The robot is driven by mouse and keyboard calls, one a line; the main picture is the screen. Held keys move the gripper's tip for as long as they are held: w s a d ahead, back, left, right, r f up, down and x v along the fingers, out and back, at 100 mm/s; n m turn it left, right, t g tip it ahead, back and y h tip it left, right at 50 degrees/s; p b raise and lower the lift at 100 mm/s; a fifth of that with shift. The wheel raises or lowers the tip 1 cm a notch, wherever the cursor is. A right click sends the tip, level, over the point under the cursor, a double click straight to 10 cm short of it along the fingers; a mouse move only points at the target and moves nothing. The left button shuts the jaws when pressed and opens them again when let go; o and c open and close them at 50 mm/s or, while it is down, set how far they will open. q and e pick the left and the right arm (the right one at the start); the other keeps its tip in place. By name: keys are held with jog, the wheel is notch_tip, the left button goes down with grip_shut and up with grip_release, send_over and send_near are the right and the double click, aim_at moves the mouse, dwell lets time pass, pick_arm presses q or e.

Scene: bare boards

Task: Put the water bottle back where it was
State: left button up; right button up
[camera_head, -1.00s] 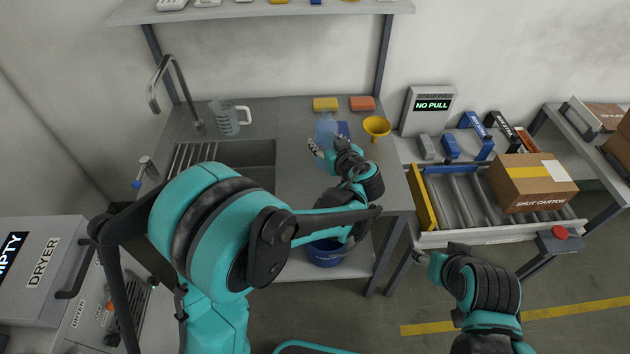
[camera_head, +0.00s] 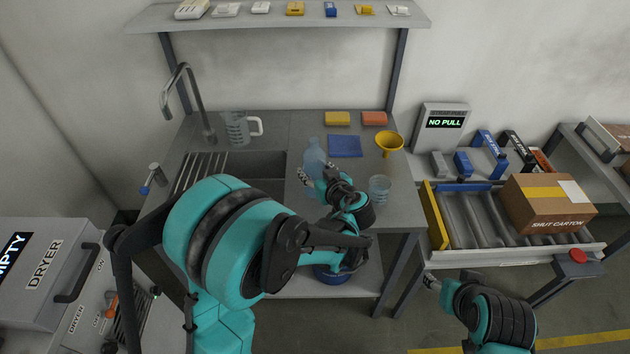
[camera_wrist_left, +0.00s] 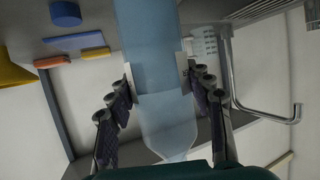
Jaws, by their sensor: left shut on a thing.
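The water bottle (camera_head: 314,152) is translucent pale blue. It is above the grey worktop between the sink and a flat blue square (camera_head: 345,146); I cannot tell whether its base touches the worktop. My left gripper (camera_head: 313,181) is shut on it, and the gripper and arm hide its lower part in the head view. In the left wrist view the bottle (camera_wrist_left: 157,45) runs between the two fingers (camera_wrist_left: 158,78), which press on its sides. My right gripper (camera_head: 431,283) is low at the right, in front of the conveyor; its fingers are too small to read.
A clear glass (camera_head: 380,190) stands right of my left gripper. A yellow funnel (camera_head: 389,142), yellow sponge (camera_head: 338,118) and orange sponge (camera_head: 374,118) are on the worktop. The sink (camera_head: 250,168) and a measuring jug (camera_head: 237,128) are left. A carton (camera_head: 548,200) sits on the conveyor.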

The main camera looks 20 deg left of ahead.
aim_at(315, 178)
pick_arm(q)
notch_tip(315, 178, down, 4)
jog(key=shift+w+r+b, duration=0.1)
jog(key=shift+r+b, duration=0.15)
jog(key=shift+b, duration=0.45)
jog(key=shift+r, duration=0.15)
jog(key=o, duration=1.1)
jog(key=shift+f, duration=0.25)
jog(key=shift+c, duration=0.2)
jog(key=o, duration=0.4)
jog(key=shift+r, duration=0.1)
